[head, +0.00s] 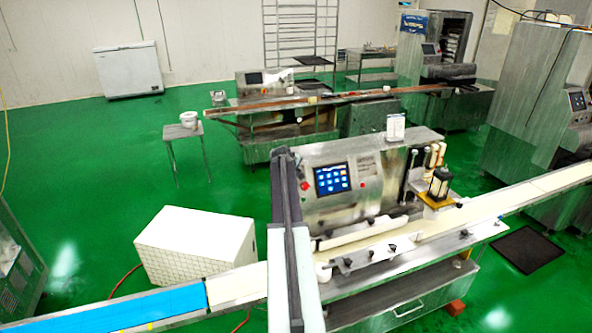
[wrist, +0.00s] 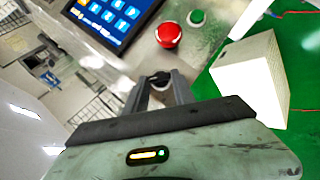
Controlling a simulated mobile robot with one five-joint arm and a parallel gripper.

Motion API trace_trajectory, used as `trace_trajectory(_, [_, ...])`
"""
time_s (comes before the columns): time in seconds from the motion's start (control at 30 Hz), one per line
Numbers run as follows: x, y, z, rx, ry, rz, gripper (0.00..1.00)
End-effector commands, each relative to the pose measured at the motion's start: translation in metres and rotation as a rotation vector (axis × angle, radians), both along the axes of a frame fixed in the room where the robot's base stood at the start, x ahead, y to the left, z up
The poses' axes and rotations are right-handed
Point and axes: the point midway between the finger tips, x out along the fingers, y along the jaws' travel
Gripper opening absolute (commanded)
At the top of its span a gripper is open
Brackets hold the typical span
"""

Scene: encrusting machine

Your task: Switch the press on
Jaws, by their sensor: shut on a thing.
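The press (head: 390,165) is a steel machine with a control panel. Its blue touchscreen (head: 332,179) also shows in the wrist view (wrist: 112,18). A red mushroom button (wrist: 168,34) and a green button (wrist: 197,18) sit beside the screen. My gripper (wrist: 161,84) is at the panel, shut on a small dark knob (wrist: 158,77), with the red button just beyond its tips. The fingers partly hide the knob, so I cannot tell which way it is turned. In the head view my arm hides the gripper's tips.
A conveyor with a blue belt (head: 150,312) runs along the front left. A white tiled box (head: 195,245) stands on the green floor behind it. A second machine line (head: 270,105) stands farther back. The floor at left is mostly open.

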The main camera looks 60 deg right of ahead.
Motion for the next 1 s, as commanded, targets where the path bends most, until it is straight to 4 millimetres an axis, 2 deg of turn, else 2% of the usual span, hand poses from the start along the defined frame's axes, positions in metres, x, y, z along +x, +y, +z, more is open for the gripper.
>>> trace_trajectory(0.7, [-0.0041, -0.0003, -0.001, 0.057, -0.03, -0.037, 0.0])
trace_trajectory(0.73, [-0.0041, -0.0003, -0.001, 0.057, -0.03, -0.037, 0.36])
trace_trajectory(0.77, [-0.004, -0.0003, -0.001, 0.057, -0.03, -0.037, 0.4])
trace_trajectory(1.0, [-0.0025, -0.0004, -0.0002, 0.055, -0.031, -0.034, 0.4])
